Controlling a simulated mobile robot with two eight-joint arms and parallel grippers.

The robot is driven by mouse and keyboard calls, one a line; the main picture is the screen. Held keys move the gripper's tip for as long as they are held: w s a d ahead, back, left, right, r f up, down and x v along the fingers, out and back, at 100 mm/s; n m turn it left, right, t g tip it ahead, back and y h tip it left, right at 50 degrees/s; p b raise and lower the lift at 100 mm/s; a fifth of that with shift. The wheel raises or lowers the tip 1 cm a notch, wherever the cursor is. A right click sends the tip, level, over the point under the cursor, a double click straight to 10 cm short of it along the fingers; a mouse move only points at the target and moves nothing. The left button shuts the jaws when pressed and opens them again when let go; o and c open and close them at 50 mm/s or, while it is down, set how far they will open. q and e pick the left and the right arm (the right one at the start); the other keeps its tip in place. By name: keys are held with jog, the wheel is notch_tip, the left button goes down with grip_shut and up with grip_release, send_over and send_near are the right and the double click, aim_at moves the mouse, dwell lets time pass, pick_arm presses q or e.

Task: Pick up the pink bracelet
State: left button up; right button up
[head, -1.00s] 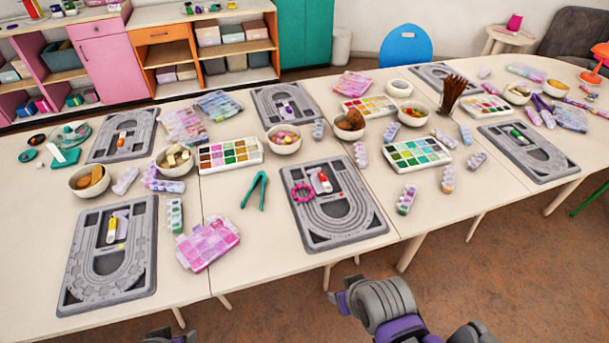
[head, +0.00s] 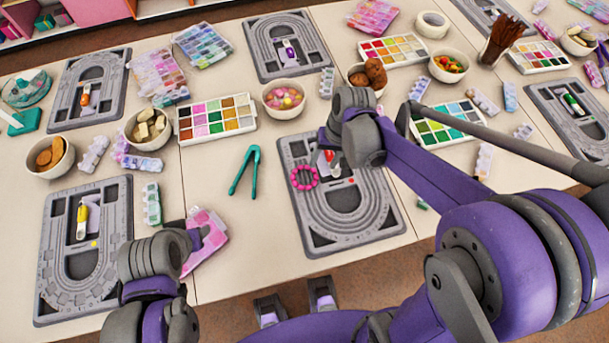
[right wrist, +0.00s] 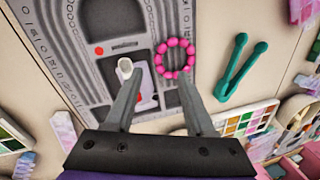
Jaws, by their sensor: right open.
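The pink bracelet (head: 292,178) is a ring of round beads lying flat on the left side of the grey bead board (head: 352,228), at the middle front of the table. In the right wrist view the bracelet (right wrist: 158,60) lies by the tip of the right-hand finger, whose end overlaps its lower edge. My right gripper (right wrist: 154,72) is open and empty above the board, its middle to the left of the bracelet in that view. In the head view my right arm hides part of the board. My left arm is at the lower left; its fingers do not show clearly.
Green tweezers (head: 238,176) lie left of the board. A bowl of sweets-coloured beads (head: 284,112) and a bead palette (head: 184,128) stand behind. A pink bead box (head: 212,238) is beside my left arm. Bare table lies between the tweezers and the board.

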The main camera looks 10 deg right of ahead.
aim_at(317, 176)
jog(key=f, duration=0.2)
jog(key=shift+s+a+f, duration=0.2)
jog(key=shift+a+f, duration=0.1)
jog(key=shift+f, duration=0.05)
jog(key=f, duration=0.2)
jog(key=w+f, duration=0.1)
jog(key=f, duration=0.1)
jog(key=shift+w+a+f, duration=0.1)
jog(key=shift+a, duration=0.05)
jog(key=shift+a+f, duration=0.1)
jog(key=shift+f, duration=0.35)
grip_shut()
